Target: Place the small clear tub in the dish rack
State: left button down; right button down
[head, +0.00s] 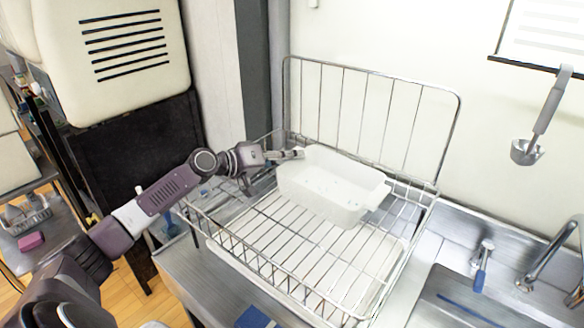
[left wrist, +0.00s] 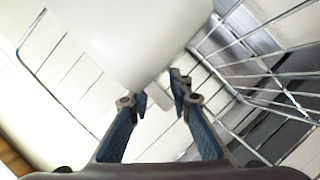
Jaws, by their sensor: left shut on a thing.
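The small clear tub (head: 325,192), whitish and rectangular with a lip at its right end, is over the back part of the wire dish rack (head: 230,243). It is slightly tilted; I cannot tell if it touches the rack floor. My left gripper (head: 292,154) reaches in from the left and is shut on the tub's far left rim. In the left wrist view, the tub (left wrist: 125,38) fills the top, beyond the fingers (left wrist: 160,98), with rack wires (left wrist: 265,62) at the right. The exact contact is partly hidden. My right gripper is out of view.
The rack has a tall wire back (head: 459,112) against the wall and low front and side rails. Its front floor is empty. A sink (head: 455,300) with a faucet (head: 555,255) is at the right. A ladle (head: 540,120) hangs on the wall.

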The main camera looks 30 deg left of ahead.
aim_at(298, 168)
pick_arm(q)
jog(key=shift+f, duration=1.8)
jog(key=c, duration=1.7)
grip_release()
jog(key=shift+c, duration=0.2)
jog(key=b+v, duration=0.2)
jog(key=v, duration=0.4)
jog(key=shift+s+f, duration=0.1)
jog(key=shift+f, duration=0.1)
jog(key=shift+s+a+r, duration=0.3)
jog(key=shift+s+r, duration=0.05)
jog(key=shift+s, duration=0.25)
jog(key=shift+a+r, duration=0.1)
